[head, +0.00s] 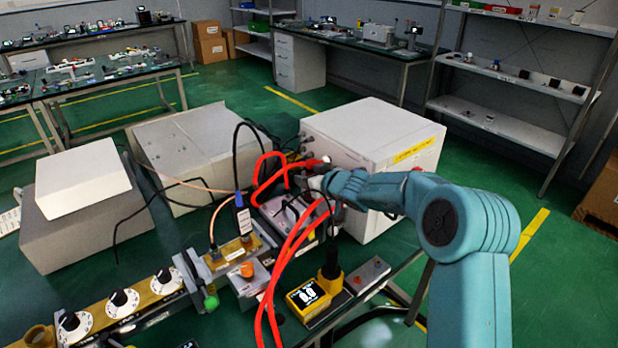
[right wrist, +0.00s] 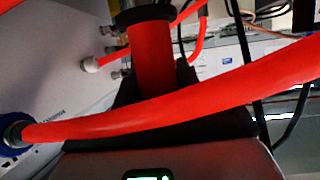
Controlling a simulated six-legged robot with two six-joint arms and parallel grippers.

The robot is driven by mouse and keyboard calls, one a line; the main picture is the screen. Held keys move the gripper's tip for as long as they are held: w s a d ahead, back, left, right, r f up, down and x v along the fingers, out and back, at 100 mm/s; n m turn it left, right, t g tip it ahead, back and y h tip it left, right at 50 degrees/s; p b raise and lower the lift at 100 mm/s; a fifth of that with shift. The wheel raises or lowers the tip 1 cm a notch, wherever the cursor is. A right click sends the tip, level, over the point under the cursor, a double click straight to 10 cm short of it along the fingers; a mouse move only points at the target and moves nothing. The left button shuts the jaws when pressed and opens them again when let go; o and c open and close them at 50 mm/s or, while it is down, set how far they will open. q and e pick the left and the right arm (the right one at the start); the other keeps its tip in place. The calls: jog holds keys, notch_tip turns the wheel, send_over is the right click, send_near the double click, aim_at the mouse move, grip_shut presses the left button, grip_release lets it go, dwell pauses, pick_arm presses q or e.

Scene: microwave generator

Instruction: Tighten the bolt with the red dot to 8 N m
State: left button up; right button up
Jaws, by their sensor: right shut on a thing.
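My right gripper (head: 322,184) is among the red hoses in front of the white cabinet (head: 372,135). In the right wrist view its dark jaws are shut on a red cylinder (right wrist: 152,55) with a black collar. A red hose crosses in front, hiding the cylinder's lower part. I cannot tell what tool, if any, the cylinder belongs to. A yellow-framed display box (head: 308,297) reading about 0.0 stands on the bench, with a black and yellow tool (head: 331,272) upright beside it. I cannot make out a bolt with a red dot. My left gripper is not in view.
Red hoses (head: 290,245) loop from the cabinet down over the bench. A grey box with buttons (head: 367,272) lies right of the display. A dial panel (head: 122,300) is at front left. Grey boxes (head: 195,150) stand behind. Green floor is open at right.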

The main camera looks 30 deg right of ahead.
aim_at(309, 168)
jog(key=shift+f+b, duration=0.4)
jog(key=shift+f, duration=0.1)
dwell(0.5)
jog(key=shift+f, duration=0.55)
dwell(2.0)
notch_tip(309, 168, up, 2)
jog(key=shift+r+p, duration=0.1)
jog(key=shift+p, duration=0.8)
jog(key=shift+r+p, duration=0.6)
jog(key=shift+r, duration=0.05)
jog(key=shift+r+p, duration=0.85)
jog(key=shift+p, duration=0.1)
notch_tip(309, 168, up, 4)
jog(key=p, duration=0.4)
jog(key=shift+r+p, duration=0.25)
jog(key=shift+p, duration=0.15)
jog(key=shift+f, duration=0.1)
